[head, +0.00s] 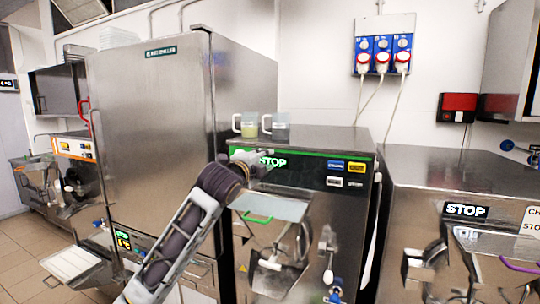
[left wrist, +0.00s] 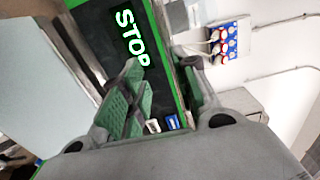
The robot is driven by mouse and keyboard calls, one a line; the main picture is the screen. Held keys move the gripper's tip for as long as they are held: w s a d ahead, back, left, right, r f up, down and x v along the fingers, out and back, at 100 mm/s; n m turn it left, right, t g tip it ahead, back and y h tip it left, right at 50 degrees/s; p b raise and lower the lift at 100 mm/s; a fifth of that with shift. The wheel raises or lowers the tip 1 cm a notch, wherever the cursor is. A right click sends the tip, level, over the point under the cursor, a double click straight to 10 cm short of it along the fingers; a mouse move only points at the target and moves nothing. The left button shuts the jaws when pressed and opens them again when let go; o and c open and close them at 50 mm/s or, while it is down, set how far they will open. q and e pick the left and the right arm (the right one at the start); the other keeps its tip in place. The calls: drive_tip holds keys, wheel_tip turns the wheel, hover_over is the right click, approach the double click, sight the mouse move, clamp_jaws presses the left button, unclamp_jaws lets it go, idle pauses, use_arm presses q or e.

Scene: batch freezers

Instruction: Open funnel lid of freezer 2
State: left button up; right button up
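A steel batch freezer (head: 345,215) with a green-edged black STOP panel stands in the middle of the head view. I cannot read a number on it. On its front is a sloping steel funnel lid (head: 283,208) with a green handle (head: 257,218); the lid looks down. My left gripper (head: 258,158) is in front of the STOP panel, above the lid and handle. In the left wrist view its green-padded fingers (left wrist: 163,85) stand apart with nothing between them, and the STOP panel (left wrist: 118,50) is behind. My right gripper is not in view.
Two measuring jugs (head: 262,125) stand on top of the freezer. A tall steel cabinet (head: 150,130) is to the left. Another freezer (head: 460,200) with a purple handle is to the right. Sockets (head: 384,55) with cables hang on the wall behind.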

use_arm(q)
drive_tip(key=shift+p+x, duration=0.75)
drive_tip(key=shift+x, duration=2)
clamp_jaws()
